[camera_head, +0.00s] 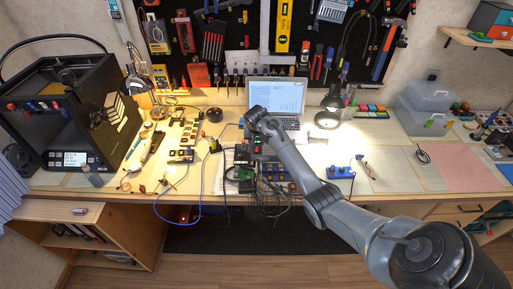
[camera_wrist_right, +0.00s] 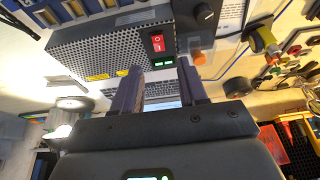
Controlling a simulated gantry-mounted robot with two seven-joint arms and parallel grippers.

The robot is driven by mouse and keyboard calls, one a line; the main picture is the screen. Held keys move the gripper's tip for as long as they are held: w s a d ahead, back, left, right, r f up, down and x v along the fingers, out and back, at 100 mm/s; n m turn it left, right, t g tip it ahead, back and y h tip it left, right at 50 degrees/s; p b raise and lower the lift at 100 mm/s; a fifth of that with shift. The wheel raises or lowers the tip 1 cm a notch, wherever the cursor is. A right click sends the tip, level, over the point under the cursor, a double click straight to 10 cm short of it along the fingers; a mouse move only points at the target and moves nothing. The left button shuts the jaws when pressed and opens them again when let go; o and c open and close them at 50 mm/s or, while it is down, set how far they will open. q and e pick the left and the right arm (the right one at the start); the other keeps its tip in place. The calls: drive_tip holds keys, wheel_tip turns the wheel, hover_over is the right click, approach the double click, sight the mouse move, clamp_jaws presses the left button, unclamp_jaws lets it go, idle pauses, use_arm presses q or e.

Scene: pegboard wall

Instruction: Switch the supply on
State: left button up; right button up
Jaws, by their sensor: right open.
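The supply (camera_wrist_right: 95,52) is a perforated grey metal case in the upper part of the right wrist view. A red rocker switch (camera_wrist_right: 157,42) with white marks sits on its end face, with a small green part (camera_wrist_right: 163,62) beside it. I cannot tell the rocker's position. My right gripper (camera_wrist_right: 160,80) is open and empty, its two dark fingers apart on either side of the switch's line, close to the end face. Contact is not clear. In the head view the right arm's wrist (camera_head: 257,117) is over the bench middle and the supply is hard to make out. My left gripper is not in view.
A black knob (camera_wrist_right: 205,14) is near the switch. The laptop (camera_head: 277,97) stands behind my wrist. Circuit boards and cables (camera_head: 268,180) crowd the bench's front middle. A black 3D printer (camera_head: 70,115) stands left; a pink mat (camera_head: 465,168) lies right.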

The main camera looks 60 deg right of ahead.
sight(257, 150)
drive_tip(key=shift+b+x, duration=0.8)
drive_tip(key=shift+x, duration=2.15)
clamp_jaws()
